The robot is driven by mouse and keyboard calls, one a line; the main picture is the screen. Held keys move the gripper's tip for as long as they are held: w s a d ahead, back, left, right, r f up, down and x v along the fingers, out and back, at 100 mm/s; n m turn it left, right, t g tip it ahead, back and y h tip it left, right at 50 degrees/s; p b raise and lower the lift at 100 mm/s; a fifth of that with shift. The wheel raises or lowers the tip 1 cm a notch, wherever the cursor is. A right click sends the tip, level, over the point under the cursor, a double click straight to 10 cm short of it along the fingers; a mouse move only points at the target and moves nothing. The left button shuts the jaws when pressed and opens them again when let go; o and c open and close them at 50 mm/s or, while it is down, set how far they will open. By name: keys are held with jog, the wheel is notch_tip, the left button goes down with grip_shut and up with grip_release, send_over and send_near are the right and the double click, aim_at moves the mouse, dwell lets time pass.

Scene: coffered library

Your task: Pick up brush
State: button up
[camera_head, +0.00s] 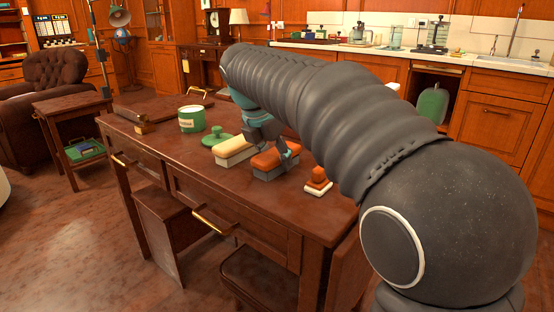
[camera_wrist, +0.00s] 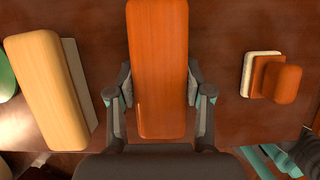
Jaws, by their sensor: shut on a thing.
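An orange-topped brush (camera_head: 270,162) with a grey underside lies on the wooden desk (camera_head: 235,192). My gripper (camera_head: 274,151) reaches down over it with the arm coming from the right. In the wrist view the orange top (camera_wrist: 158,50) runs between the two fingers of my gripper (camera_wrist: 159,88), which are shut on its long sides. The brush looks level and at desk height; I cannot tell whether it touches the desk. Its underside is mostly hidden in the wrist view.
A cream-topped block (camera_head: 234,146) with a grey base lies close left of the brush. A small orange-handled block (camera_head: 318,180) on a white base stands to the right. A green tin (camera_head: 192,119) and green lid (camera_head: 215,138) stand farther left. The desk's front is clear.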

aim_at(276, 151)
jog(key=shift+r, duration=0.55)
notch_tip(276, 151, up, 4)
jog(key=shift+f+p, duration=0.15)
jog(key=shift+p, duration=0.8)
jog(key=s+d+r, duration=0.2)
jog(key=d, duration=0.1)
jog(key=s+d+r, duration=0.2)
jog(key=s+d, duration=0.1)
jog(key=s+d+r, duration=0.2)
jog(key=d, duration=0.1)
jog(key=shift+s+r+p, duration=0.1)
jog(key=shift+s+p, duration=0.1)
jog(key=shift+p, duration=0.2)
jog(key=o, duration=0.7)
jog(key=shift+c, duration=0.2)
jog(key=c, duration=0.5)
